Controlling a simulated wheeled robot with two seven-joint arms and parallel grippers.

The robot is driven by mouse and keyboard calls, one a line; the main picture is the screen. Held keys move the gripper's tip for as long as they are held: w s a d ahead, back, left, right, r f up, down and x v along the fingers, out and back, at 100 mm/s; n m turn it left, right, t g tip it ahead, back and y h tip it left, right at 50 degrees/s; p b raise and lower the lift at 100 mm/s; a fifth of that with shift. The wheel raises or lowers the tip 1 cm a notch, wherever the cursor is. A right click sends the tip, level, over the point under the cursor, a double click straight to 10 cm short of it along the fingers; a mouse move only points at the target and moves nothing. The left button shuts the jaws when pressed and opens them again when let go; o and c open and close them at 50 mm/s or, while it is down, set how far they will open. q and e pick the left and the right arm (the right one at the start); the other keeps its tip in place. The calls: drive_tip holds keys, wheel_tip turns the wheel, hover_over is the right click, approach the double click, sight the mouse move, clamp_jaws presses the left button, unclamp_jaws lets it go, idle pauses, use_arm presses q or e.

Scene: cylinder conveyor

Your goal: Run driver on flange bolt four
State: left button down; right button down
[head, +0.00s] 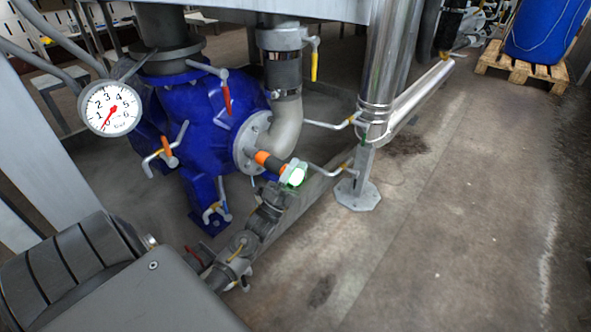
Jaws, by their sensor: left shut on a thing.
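A grey round flange (246,148) with bolts around its rim joins a grey pipe elbow (289,124) to the blue pump (198,125). The driver (268,160), orange and black, points up and left at the flange's lower right edge. My left gripper (289,175) is shut on the driver at its lower right end, where a green-white glow shows. The driver's tip is close to the flange rim; I cannot tell whether it sits on a bolt. Which bolt is number four is not readable. My right gripper is not in view.
A pressure gauge (110,108) and valve handles, such as an orange one (160,152), stick out around the pump. A steel post (357,185) and two lever handles stand right of the driver. The concrete floor (450,210) at right is clear. A blue barrel (545,30) stands on a pallet (520,68).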

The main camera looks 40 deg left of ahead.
use_arm(q)
drive_tip(key=shift+a, duration=0.7)
idle(0.4)
drive_tip(key=shift+a+r, duration=0.1)
drive_tip(key=shift+a, duration=0.35)
idle(1.0)
drive_tip(key=shift+d, duration=0.25)
idle(0.4)
drive_tip(key=shift+d+p, duration=0.25)
drive_tip(key=shift+p, duration=0.05)
drive_tip(key=shift+d+p, duration=0.35)
drive_tip(key=shift+d, duration=1.15)
